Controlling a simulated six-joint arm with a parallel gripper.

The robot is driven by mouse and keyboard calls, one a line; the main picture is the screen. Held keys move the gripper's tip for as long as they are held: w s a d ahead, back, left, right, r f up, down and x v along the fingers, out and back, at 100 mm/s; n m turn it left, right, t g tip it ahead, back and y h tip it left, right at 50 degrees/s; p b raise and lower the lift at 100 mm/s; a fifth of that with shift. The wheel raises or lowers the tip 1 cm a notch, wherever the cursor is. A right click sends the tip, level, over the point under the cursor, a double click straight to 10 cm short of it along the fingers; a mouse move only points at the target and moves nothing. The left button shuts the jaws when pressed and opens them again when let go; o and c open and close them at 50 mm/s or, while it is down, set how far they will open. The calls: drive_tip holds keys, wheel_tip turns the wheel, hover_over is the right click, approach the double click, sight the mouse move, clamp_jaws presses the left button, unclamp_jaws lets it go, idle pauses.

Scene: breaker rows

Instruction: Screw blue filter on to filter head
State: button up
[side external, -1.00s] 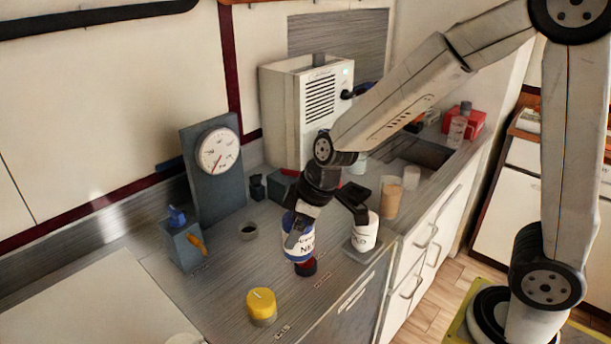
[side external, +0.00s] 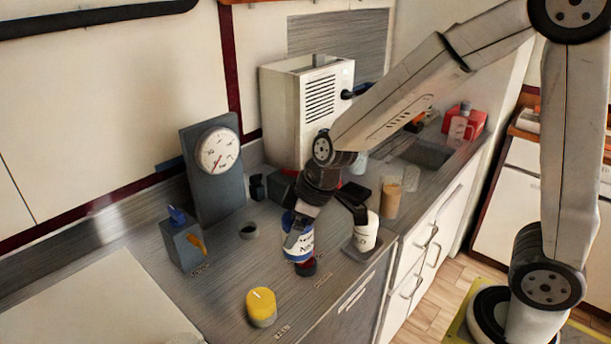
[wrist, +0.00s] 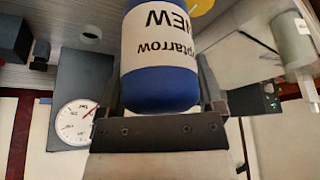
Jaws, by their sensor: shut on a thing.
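The blue filter (side external: 299,247), a blue cylinder with a white lettered label, is upright or nearly so in my gripper (side external: 299,226). In the wrist view the filter (wrist: 160,88) sits between the two dark fingers, and my gripper (wrist: 161,100) is shut on it. A short red and dark fitting (side external: 306,267), which looks like the filter head, stands on the counter directly under the filter. The filter hides its top, so I cannot tell whether the threads have engaged.
A yellow-topped cylinder (side external: 261,308) stands in front, left of the filter. A white labelled canister (side external: 365,232) stands close on the right. A gauge panel (side external: 218,180), a grey box with blue handle (side external: 183,245) and a dark ring (side external: 249,230) are behind left.

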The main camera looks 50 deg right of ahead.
drive_tip(key=w+d+f, duration=0.1)
drive_tip(key=w+d, duration=0.2)
drive_tip(key=w, duration=0.9)
drive_tip(key=w+d+f, duration=0.2)
drive_tip(key=w+d, duration=0.1)
drive_tip(key=w, duration=0.9)
drive_tip(key=shift+w+f, duration=0.2)
drive_tip(key=shift+f, duration=0.05)
drive_tip(key=shift+d, duration=0.1)
drive_tip(key=shift+f, duration=0.2)
drive_tip(key=shift+f, duration=2.8)
drive_tip(key=shift+f, duration=1.3)
drive_tip(key=o, duration=1.3)
drive_tip(key=shift+s, duration=0.1)
drive_tip(key=shift+o, duration=0.2)
